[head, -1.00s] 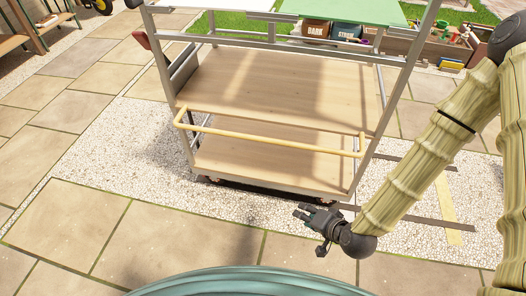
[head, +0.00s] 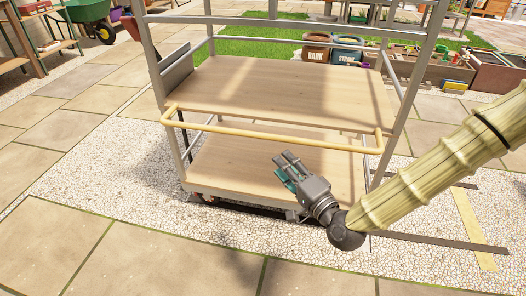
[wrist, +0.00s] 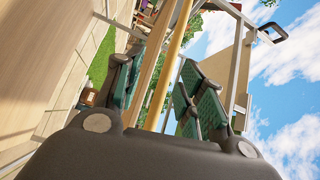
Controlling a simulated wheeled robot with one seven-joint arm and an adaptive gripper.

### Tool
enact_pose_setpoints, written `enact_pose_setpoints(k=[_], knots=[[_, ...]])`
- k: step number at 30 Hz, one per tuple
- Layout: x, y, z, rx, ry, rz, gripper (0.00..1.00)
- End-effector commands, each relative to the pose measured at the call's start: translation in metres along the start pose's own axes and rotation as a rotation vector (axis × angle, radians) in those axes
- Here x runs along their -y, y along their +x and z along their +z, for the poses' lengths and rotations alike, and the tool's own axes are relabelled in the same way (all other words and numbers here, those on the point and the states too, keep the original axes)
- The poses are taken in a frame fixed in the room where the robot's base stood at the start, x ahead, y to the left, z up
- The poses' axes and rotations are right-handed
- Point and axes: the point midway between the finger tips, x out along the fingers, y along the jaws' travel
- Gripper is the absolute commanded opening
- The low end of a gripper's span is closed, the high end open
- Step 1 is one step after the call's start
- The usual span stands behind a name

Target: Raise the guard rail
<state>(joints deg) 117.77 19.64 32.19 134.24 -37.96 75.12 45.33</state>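The guard rail (head: 270,138) is a pale yellow bar with bent ends. It runs across the front of a grey-framed cart (head: 400,120), level just below the front edge of the upper wooden shelf (head: 290,85). My gripper (head: 285,160) is in front of the cart, just below the middle of the rail in the head view, fingers pointing up and left. In the wrist view my gripper (wrist: 155,85) has its green-padded fingers apart. The rail (wrist: 172,65) shows in the gap between them. I cannot tell how deep it sits there or whether anything touches.
The lower shelf (head: 235,165) lies behind my gripper. Bins marked BARK (head: 316,47) and STONE (head: 347,50) and planter boxes stand behind the cart. A green wheelbarrow (head: 88,15) is at far left. Paving in front is clear.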

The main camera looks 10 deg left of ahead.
Motion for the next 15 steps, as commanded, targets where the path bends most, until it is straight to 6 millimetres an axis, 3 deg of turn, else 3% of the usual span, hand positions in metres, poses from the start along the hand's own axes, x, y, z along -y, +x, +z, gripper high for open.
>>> enact_pose_setpoints(k=[11,15], knots=[[0.013,0.013,-0.003,-0.009,0.034,-0.098,0.39],[0.013,0.028,-0.003,-0.010,0.034,-0.097,0.39]])
